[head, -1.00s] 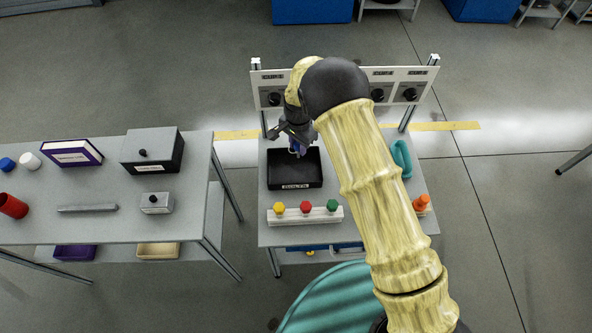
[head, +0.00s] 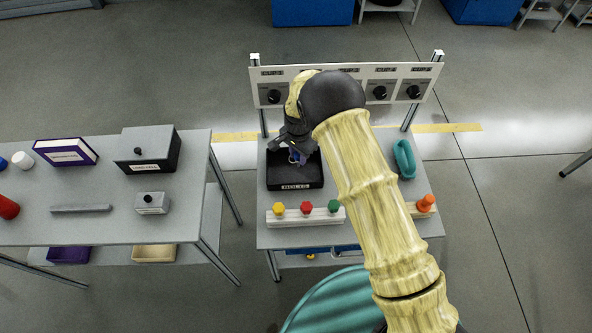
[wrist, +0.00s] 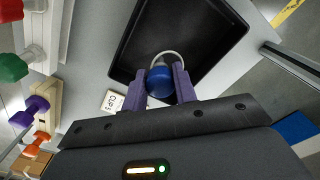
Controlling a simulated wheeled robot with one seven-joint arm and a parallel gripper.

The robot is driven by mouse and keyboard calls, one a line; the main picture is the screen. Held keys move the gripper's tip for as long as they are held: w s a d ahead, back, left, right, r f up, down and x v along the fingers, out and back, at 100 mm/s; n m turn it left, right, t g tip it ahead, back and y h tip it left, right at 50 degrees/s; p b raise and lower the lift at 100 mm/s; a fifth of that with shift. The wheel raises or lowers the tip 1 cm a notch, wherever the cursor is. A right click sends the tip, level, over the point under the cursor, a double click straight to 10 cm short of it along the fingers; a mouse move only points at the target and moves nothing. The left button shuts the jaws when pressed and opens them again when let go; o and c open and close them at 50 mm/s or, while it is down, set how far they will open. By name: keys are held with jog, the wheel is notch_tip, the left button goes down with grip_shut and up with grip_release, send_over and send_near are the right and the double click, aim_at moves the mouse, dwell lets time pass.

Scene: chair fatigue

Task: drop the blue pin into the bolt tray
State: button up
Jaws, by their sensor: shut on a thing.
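My gripper (head: 292,153) is shut on the blue pin (wrist: 160,82), whose round blue head sits between the two purple fingertips in the wrist view. A pale ring shows just beyond the head. The black bolt tray (head: 290,183) lies on the right-hand table; it also shows in the wrist view (wrist: 213,68). The pin is over the tray, close to its near edge in the wrist view. I cannot tell how high it is above the tray floor. In the head view the pin is mostly hidden by my gripper.
A white rack (head: 305,217) with yellow, red and green pegs stands in front of the tray. A teal ring-shaped thing (head: 404,159) and an orange peg (head: 426,203) are at the right. A panel with knobs (head: 410,80) stands behind. A second table (head: 100,220) is at left.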

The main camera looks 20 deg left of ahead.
jog(key=o, duration=1)
notch_tip(320, 180, up, 17)
jog(key=shift+r+b, duration=0.2)
jog(key=shift+b, duration=0.9)
